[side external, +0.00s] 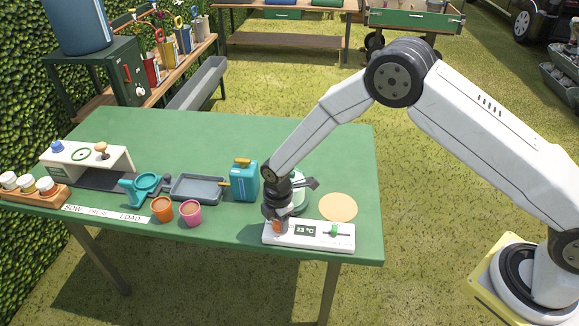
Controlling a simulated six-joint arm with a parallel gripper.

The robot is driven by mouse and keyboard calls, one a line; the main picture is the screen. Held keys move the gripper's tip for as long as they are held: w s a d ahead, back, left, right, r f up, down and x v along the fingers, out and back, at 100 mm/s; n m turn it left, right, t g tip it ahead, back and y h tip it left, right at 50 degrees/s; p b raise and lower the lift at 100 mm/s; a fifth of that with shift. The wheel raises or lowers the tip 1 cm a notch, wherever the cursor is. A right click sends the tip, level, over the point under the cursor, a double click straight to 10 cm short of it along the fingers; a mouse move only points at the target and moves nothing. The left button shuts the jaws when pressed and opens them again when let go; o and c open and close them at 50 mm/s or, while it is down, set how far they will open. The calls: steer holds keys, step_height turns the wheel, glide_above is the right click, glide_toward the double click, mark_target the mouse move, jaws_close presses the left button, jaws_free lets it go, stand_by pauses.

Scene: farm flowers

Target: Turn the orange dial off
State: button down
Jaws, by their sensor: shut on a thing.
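A white control panel (315,241) lies at the front right of the green table. It has a small dark display reading about 23 °C and a green knob (336,232) on its right part. The orange dial (277,226) is at the panel's left end, mostly hidden by my gripper. My gripper (276,222) points down over it and is shut on the dial. The dial's pointing direction cannot be made out.
Behind my gripper is a pale green round thing (301,196), partly hidden. A tan disc (338,207) lies to the right. A teal can (244,180), a grey tray (197,188), an orange pot (162,209) and a pink pot (190,212) stand to the left. The table's back is clear.

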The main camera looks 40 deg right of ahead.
steer(key=shift+c, duration=1)
jaws_free()
steer(key=shift+r, duration=0.1)
steer(key=shift+r, duration=3.8)
steer(key=shift+d+r, duration=0.1)
steer(key=shift+d+r, duration=0.15)
steer(key=shift+r, duration=0.05)
steer(key=s+d+r+m+t, duration=0.1)
steer(key=s+d+r+m, duration=0.4)
steer(key=s+d+m, duration=0.2)
steer(key=s+d+r+m+t, duration=0.1)
steer(key=s+d+r+m, duration=0.5)
steer(key=s+m, duration=0.5)
steer(key=s+d, duration=0.1)
steer(key=d, duration=0.1)
steer(key=shift+d+r+t, duration=0.2)
steer(key=shift+d+t, duration=0.1)
